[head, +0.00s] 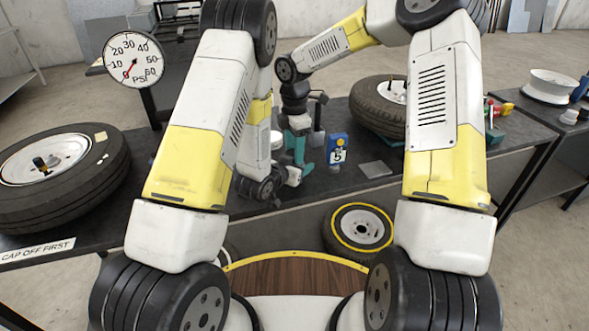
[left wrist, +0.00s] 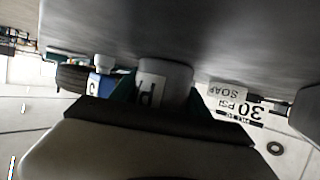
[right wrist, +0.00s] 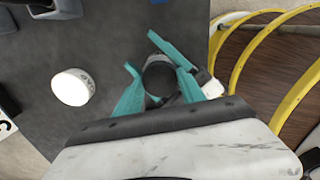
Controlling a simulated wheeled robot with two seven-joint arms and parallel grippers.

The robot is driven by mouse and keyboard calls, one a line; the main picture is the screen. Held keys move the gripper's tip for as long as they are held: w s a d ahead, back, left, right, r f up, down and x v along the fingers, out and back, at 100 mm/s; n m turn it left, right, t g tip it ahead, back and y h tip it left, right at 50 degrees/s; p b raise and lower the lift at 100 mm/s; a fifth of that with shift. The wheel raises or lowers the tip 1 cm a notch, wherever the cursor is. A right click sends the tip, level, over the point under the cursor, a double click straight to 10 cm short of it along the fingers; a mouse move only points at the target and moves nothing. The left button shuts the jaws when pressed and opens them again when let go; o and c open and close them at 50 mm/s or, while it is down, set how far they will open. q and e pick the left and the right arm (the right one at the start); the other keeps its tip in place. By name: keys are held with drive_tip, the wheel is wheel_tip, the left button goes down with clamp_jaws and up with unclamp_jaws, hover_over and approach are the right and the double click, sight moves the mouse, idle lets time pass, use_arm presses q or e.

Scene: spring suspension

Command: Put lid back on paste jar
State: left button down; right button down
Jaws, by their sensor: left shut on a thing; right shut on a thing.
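My left gripper (left wrist: 160,97) is shut on the paste jar, a pale cylinder (left wrist: 165,70) with a dark-lettered label, partly hidden by the teal fingers. My right gripper (right wrist: 158,85) has its teal fingers around a dark round thing (right wrist: 159,76), seen from above; it seems to be the lid, but I cannot tell whether it touches the jar. In the head view the right gripper (head: 299,148) points down over the bench, close to the left hand (head: 291,176). Both held things are mostly hidden there.
A white soap pot (right wrist: 73,87) stands near the grippers. Wheels rest at the bench's left (head: 110,180) and back (head: 372,108). A yellow-rimmed wooden surface (right wrist: 275,70) is nearby.

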drive_tip(key=c, duration=0.7)
unclamp_jaws()
drive_tip(key=shift+r, duration=2.3)
drive_tip(key=shift+c, duration=0.3)
drive_tip(key=shift+s+a+r+n, duration=0.15)
drive_tip(key=shift+r+n, duration=0.1)
drive_tip(key=shift+n, duration=0.25)
drive_tip(key=shift+r+n, duration=0.3)
drive_tip(key=shift+n, duration=0.1)
drive_tip(key=shift+r+n, duration=0.8)
drive_tip(key=shift+r, duration=0.4)
